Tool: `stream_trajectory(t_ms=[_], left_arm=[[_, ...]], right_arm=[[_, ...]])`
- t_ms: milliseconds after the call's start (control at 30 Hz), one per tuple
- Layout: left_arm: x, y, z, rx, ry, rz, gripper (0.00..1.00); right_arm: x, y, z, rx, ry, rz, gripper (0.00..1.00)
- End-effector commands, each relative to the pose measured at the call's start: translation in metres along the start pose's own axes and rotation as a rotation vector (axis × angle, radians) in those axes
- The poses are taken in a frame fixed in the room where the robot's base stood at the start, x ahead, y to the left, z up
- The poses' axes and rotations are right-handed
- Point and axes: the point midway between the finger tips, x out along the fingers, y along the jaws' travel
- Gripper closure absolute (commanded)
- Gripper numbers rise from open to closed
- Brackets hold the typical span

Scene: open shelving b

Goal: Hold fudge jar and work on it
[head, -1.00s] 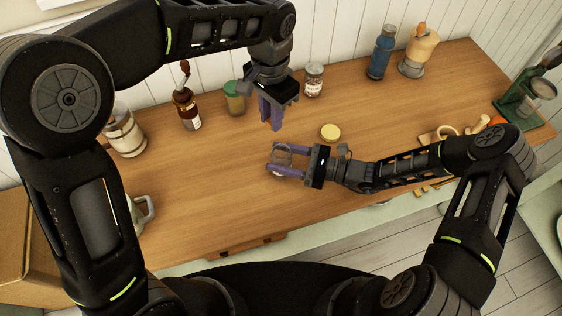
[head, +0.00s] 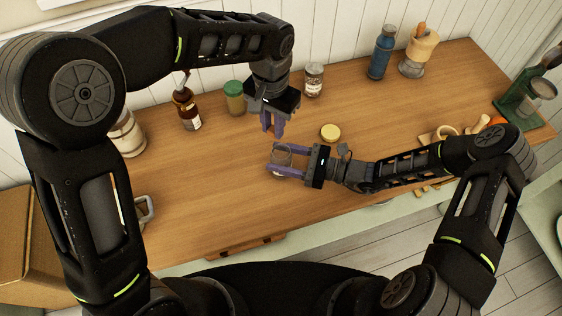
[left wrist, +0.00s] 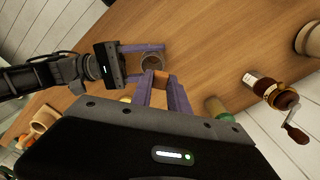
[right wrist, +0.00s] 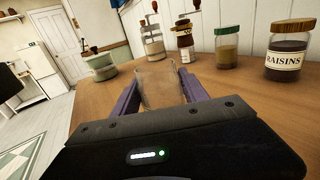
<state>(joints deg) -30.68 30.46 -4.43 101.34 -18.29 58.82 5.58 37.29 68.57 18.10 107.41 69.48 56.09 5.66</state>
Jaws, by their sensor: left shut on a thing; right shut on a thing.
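A clear glass jar (head: 282,151) without a lid stands between the fingers of my right gripper (head: 270,160), which is shut on it from the right. It also shows in the right wrist view (right wrist: 157,84) and the left wrist view (left wrist: 151,62). My left gripper (head: 272,130) points down just behind the jar. It is shut on a small orange-brown block (left wrist: 160,82), apparently a fudge piece, between its purple fingers. A round yellow lid (head: 330,132) lies on the wooden counter behind the right gripper. The fingers partly hide the block and jar.
A green-lidded jar (head: 234,97), a brown grinder (head: 187,110) and a raisins jar (head: 314,78) stand along the back wall. A blue bottle (head: 381,52) is farther right.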

Motion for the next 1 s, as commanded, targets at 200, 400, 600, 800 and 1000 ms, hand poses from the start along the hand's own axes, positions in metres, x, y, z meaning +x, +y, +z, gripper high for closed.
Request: stream_trajectory(t_ms=[200, 400, 600, 800, 1000], left_arm=[[0.022, 0.0, 0.0, 0.0, -0.002, 0.0, 1.0], [0.028, 0.0, 0.0, 0.0, -0.001, 0.0, 1.0], [0.027, 0.0, 0.0, 0.001, -0.001, 0.0, 0.79], [0.027, 0.0, 0.0, 0.001, -0.001, 0.0, 0.62], [0.027, 0.0, 0.0, 0.001, 0.0, 0.0, 0.54]], right_arm=[[0.0, 0.0, 0.0, 0.0, 0.0, 0.0, 1.0], [0.0, 0.0, 0.0, 0.0, 0.0, 0.0, 1.0], [0.0, 0.0, 0.0, 0.0, 0.0, 0.0, 1.0], [0.0, 0.0, 0.0, 0.0, 0.0, 0.0, 1.0], [0.0, 0.0, 0.0, 0.0, 0.0, 0.0, 1.0]])
